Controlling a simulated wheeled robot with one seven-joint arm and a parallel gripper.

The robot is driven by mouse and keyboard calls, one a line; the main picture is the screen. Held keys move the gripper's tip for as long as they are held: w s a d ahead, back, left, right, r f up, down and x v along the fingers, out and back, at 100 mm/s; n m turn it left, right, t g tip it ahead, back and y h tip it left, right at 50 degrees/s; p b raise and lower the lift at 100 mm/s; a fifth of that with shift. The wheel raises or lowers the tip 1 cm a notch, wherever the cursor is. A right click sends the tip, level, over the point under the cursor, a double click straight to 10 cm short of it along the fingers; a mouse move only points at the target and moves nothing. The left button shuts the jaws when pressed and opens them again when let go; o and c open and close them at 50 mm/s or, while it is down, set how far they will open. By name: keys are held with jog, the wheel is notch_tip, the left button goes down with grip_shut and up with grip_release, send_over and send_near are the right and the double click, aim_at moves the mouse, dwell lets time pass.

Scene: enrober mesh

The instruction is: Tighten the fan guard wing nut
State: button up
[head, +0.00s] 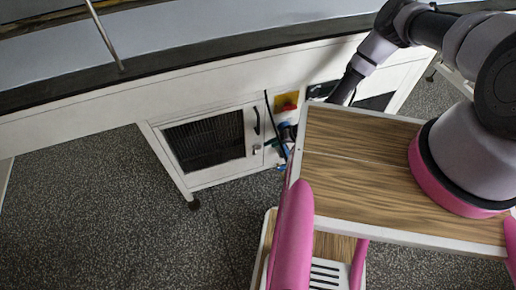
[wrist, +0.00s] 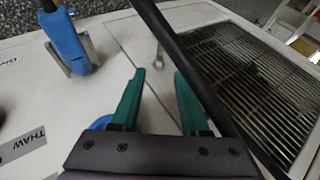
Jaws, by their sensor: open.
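A small pale metal piece (wrist: 160,55), which looks like the wing nut, stands on the white panel just beyond my fingertips in the wrist view. It seems to show in the head view (head: 257,149) below the black door handle (head: 256,120). The dark fan guard grille (wrist: 265,75) is to its right in the wrist view; in the head view the grille (head: 205,143) fills the cabinet door. My gripper (wrist: 159,75) has green fingers, spread apart and empty. The metal piece appears between and ahead of them, not touching. Its exact shape is too small to tell.
A black bar (wrist: 190,65) crosses the wrist view close to the right finger. A blue-handled part (wrist: 68,40) is at upper left, and a THAW label (wrist: 22,146) at lower left. A red and yellow switch (head: 287,102) sits right of the door. Speckled floor (head: 90,220) is open at left.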

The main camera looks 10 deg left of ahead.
aim_at(258, 150)
jog(key=x, duration=1)
grip_shut()
